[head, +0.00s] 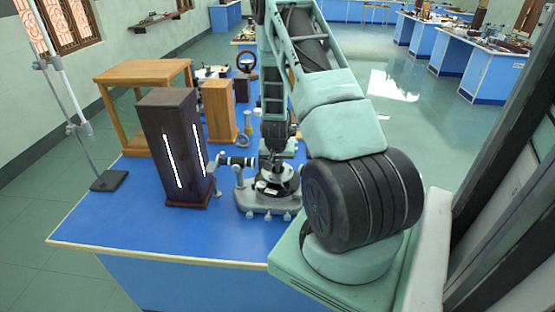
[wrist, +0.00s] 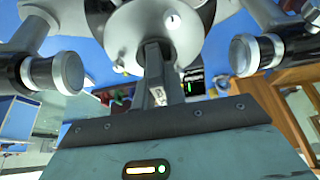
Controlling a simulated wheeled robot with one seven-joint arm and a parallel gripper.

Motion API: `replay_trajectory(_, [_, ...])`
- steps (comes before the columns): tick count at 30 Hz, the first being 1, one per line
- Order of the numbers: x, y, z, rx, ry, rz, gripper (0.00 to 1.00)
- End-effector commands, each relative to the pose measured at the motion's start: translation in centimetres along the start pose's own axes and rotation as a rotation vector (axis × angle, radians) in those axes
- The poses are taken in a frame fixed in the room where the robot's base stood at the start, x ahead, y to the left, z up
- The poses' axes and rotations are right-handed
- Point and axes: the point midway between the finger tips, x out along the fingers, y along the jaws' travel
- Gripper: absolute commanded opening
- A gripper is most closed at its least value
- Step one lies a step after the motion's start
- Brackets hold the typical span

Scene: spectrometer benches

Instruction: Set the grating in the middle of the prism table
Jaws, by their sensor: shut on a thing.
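The spectrometer stands on the blue bench with its grey base (head: 268,203) toward the front. Its dark round middle part (head: 280,183) lies below my gripper (head: 279,157). In the wrist view the pale round prism table (wrist: 125,40) is at the top, beyond my gripper (wrist: 158,85). My gripper is shut, with its dark fingers close together on a small pale piece, seemingly the grating (wrist: 158,97). The fingers hide most of it. I cannot tell whether it touches the table. The spectrometer's two tubes show at left (wrist: 45,73) and right (wrist: 255,53) in the wrist view.
A tall dark lamp housing (head: 172,145) with bright slits stands left of the spectrometer. A wooden box (head: 219,110) and a wooden stool (head: 140,80) are behind it. The blue bench top (head: 130,215) is clear at front left. A stand (head: 108,180) is farther left.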

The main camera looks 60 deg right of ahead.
Motion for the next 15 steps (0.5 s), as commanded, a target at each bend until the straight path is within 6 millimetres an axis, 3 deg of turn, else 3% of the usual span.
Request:
replay_trajectory(10, [0.42, -0.02, 0.2, -0.001, 0.0, 0.0, 0.0])
replay_trajectory(11, [0.27, -0.02, 0.13, -0.001, 0.0, 0.0, 0.21])
replay_trajectory(12, [0.23, -0.02, 0.12, -0.001, 0.0, 0.0, 0.32])
replay_trajectory(15, [0.23, -0.02, 0.12, 0.0, 0.0, 0.0, 0.34])
